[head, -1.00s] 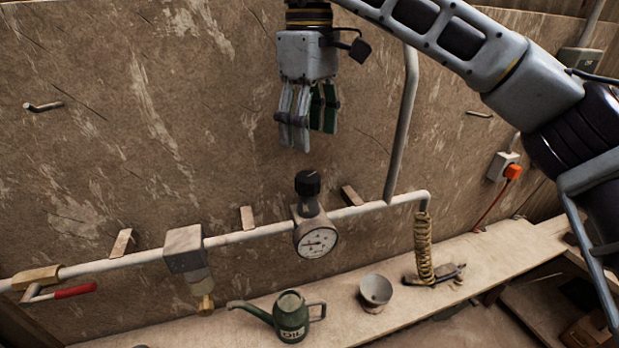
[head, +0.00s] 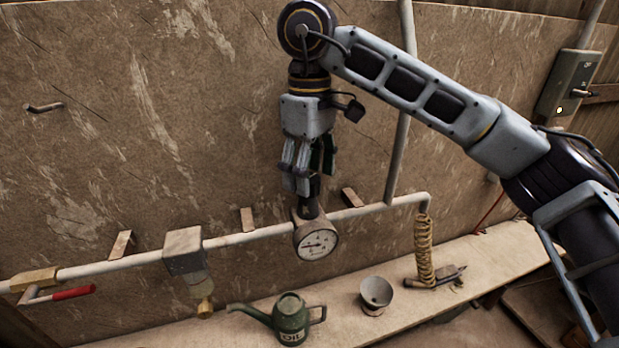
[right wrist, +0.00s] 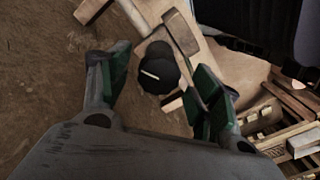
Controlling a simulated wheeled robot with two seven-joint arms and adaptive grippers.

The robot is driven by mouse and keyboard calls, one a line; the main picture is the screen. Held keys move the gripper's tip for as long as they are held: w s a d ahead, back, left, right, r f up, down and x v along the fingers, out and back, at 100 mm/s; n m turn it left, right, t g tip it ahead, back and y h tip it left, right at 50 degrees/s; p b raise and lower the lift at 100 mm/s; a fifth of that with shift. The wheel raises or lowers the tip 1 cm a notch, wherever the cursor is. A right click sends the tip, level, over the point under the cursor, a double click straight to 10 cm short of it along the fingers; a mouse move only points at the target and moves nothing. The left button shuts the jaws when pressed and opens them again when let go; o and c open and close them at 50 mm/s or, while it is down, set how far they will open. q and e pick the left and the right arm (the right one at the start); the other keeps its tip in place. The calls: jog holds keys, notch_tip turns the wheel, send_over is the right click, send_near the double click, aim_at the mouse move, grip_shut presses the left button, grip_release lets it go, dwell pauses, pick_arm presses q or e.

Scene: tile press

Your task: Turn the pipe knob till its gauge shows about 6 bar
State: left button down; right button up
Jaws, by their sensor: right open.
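The black pipe knob (head: 309,204) sits on top of the gauge's fitting on the wall pipe, mostly hidden by my fingers in the head view. The round white gauge (head: 317,241) faces me below it; its needle points to the left, but the numbers are too small to read. My right gripper (head: 304,184) points down over the knob, open. In the right wrist view the knob (right wrist: 159,70), with a pale line on its top, shows between my two green-padded fingers (right wrist: 160,88), with a gap on each side. My left gripper is out of view.
A pale pipe (head: 250,237) runs along the wall, with a red-handled valve (head: 74,292) and a square block fitting (head: 184,250) to the left. A green oil can (head: 291,318), a grey cup (head: 375,292) and a coiled hose (head: 424,250) are below and right.

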jog(key=shift+f, duration=0.9)
jog(key=shift+c, duration=0.2)
jog(key=c, duration=1)
